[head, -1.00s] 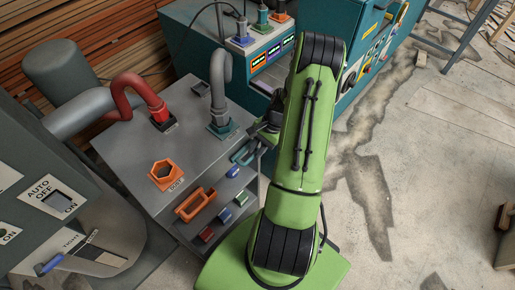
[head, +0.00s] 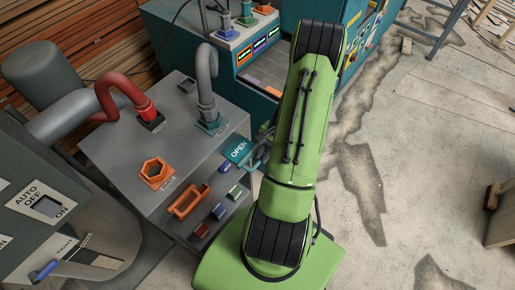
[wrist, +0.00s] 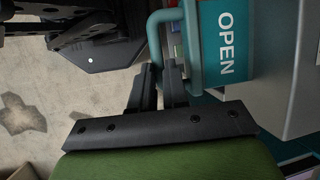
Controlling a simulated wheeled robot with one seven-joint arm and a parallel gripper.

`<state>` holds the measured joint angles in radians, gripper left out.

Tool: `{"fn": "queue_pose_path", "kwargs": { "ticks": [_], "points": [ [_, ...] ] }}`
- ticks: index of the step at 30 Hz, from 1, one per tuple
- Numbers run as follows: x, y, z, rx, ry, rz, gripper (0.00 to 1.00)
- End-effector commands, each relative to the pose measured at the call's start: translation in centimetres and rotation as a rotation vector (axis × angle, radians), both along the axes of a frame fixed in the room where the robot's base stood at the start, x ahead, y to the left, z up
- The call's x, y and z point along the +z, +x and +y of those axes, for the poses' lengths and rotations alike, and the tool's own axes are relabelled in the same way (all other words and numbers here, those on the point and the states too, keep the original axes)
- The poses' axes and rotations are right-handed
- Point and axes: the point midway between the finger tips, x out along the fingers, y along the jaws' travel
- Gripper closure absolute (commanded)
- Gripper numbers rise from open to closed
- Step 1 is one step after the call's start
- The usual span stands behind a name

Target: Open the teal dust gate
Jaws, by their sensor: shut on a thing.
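The teal dust gate (head: 238,151) sticks out of the right side of the grey cabinet (head: 185,127), with the word OPEN on its exposed plate. The plate also shows at the top of the wrist view (wrist: 224,42). Its teal bar handle (wrist: 154,40) stands out from the plate. My gripper (wrist: 165,76) is shut on this handle, with its dark fingers around the bar. In the head view my green arm hides most of the gripper.
An orange gate handle (head: 188,200) and blue, red and green blocks (head: 218,212) sit along the cabinet's front. A red hose (head: 122,95) and grey hose (head: 206,80) rise from the top. Clear concrete floor (head: 400,150) lies to the right.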

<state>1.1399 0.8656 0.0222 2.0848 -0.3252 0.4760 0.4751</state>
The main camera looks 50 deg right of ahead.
Motion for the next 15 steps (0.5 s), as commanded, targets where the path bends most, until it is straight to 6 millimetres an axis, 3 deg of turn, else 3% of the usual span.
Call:
{"fn": "queue_pose_path", "kwargs": {
  "ticks": [5,6,10,15],
  "points": [
    [0.03,0.05,-0.09,-0.002,-0.003,-0.001,1.00],
    [0.03,0.06,-0.09,-0.002,-0.003,-0.001,0.83],
    [0.03,0.07,-0.08,-0.001,-0.002,-0.001,0.63],
    [0.02,0.08,-0.05,0.000,-0.001,-0.001,0.60]
  ]
}}
